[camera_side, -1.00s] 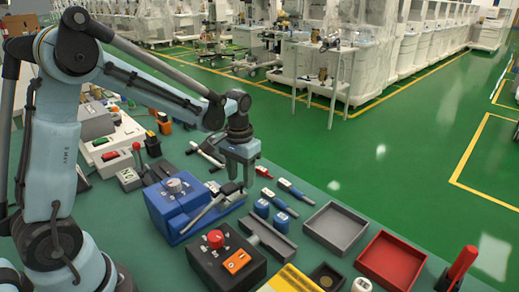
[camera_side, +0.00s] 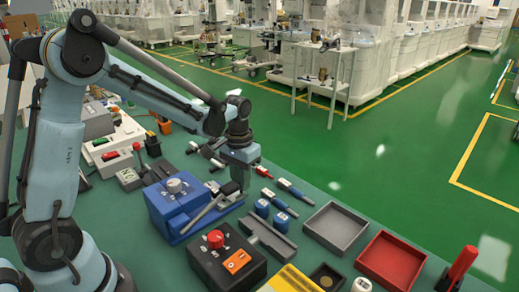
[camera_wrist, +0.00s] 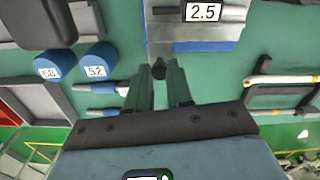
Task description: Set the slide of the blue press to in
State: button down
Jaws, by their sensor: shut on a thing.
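The blue press (camera_side: 172,212) stands on the green bench, with a grey round knob on top and a grey slide (camera_side: 206,211) on its right side. In the wrist view part of the blue press (camera_wrist: 212,46) shows at the top, with its grey slide bar and a 2.5 label. My gripper (camera_side: 241,184) is at the right end of the slide, pointing down. In the wrist view my gripper (camera_wrist: 159,73) has its two fingers on either side of the slide's dark knob (camera_wrist: 158,66), shut on it. The fingers partly hide the knob in the side view.
A black box with a red knob (camera_side: 215,239) stands in front of the press. A grey tray (camera_side: 336,247) and a red tray (camera_side: 391,284) are farther right.

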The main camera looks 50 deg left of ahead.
aim_at(221, 204)
jog(key=shift+s, duration=0.1)
jog(key=s, duration=0.6)
jog(key=shift+s, duration=0.25)
jog(key=c, duration=1)
grip_release()
jog(key=shift+c, duration=0.2)
jog(key=shift+o, duration=0.2)
jog(key=shift+w, duration=0.1)
notch_tip(221, 204, up, 12)
